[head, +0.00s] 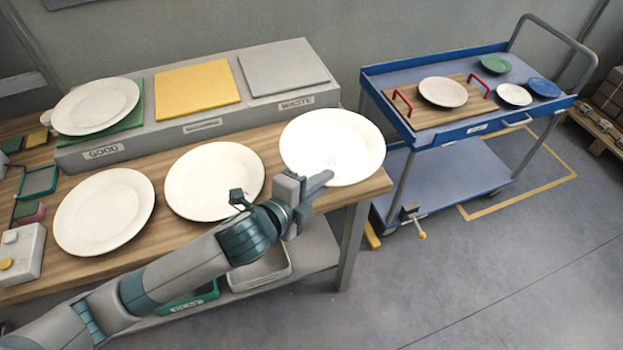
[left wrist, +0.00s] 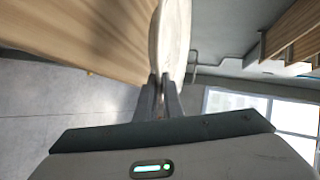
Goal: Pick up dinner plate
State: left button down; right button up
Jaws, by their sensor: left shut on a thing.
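A large white dinner plate (head: 333,145) is at the right end of the wooden table. My left gripper (head: 318,182) is shut on its near rim. In the left wrist view the two fingers (left wrist: 159,95) pinch the edge of the plate (left wrist: 172,40), which shows nearly edge-on beside the table top. Whether the plate is clear of the table I cannot tell for sure. Two more white plates, a middle one (head: 214,181) and a left one (head: 104,212), lie on the table. My right gripper is not in view.
A grey raised stand (head: 190,131) at the back has green, yellow and grey pads; a white plate (head: 96,105) lies on the green one labelled GOOD. A blue cart (head: 437,69) with small plates stands to the right.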

pick_arm(q)
jog(key=s+d+r, duration=0.3)
jog(key=s, duration=0.2)
jog(key=shift+r+b, duration=0.35)
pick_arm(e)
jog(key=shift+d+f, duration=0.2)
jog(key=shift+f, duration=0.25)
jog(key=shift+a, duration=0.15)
